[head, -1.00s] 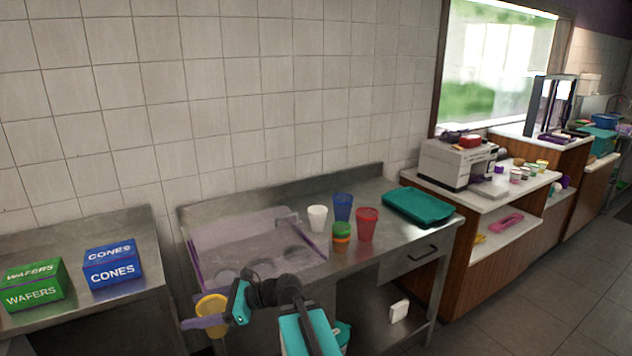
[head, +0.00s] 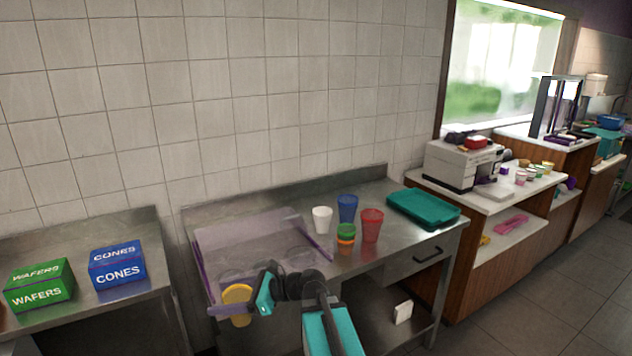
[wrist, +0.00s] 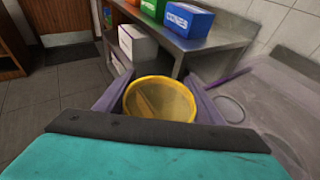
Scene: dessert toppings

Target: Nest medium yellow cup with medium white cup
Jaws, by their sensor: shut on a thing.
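My gripper (head: 238,307) is shut on the yellow cup (head: 239,292) and holds it in front of the steel table's left front edge. In the wrist view the yellow cup (wrist: 158,101) is between the two purple fingers (wrist: 160,103), with its open mouth facing the camera. The white cup (head: 322,219) stands upright on the steel table, left of the blue cup (head: 348,207). The white cup is apart from my gripper, behind it and to its right.
A red cup (head: 371,226) and a green and orange cup stack (head: 345,238) stand close to the white cup. A teal tray (head: 423,207) lies at the table's right. A clear purple-edged topping holder (head: 255,243) covers the table's left. Boxes stand on the left counter.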

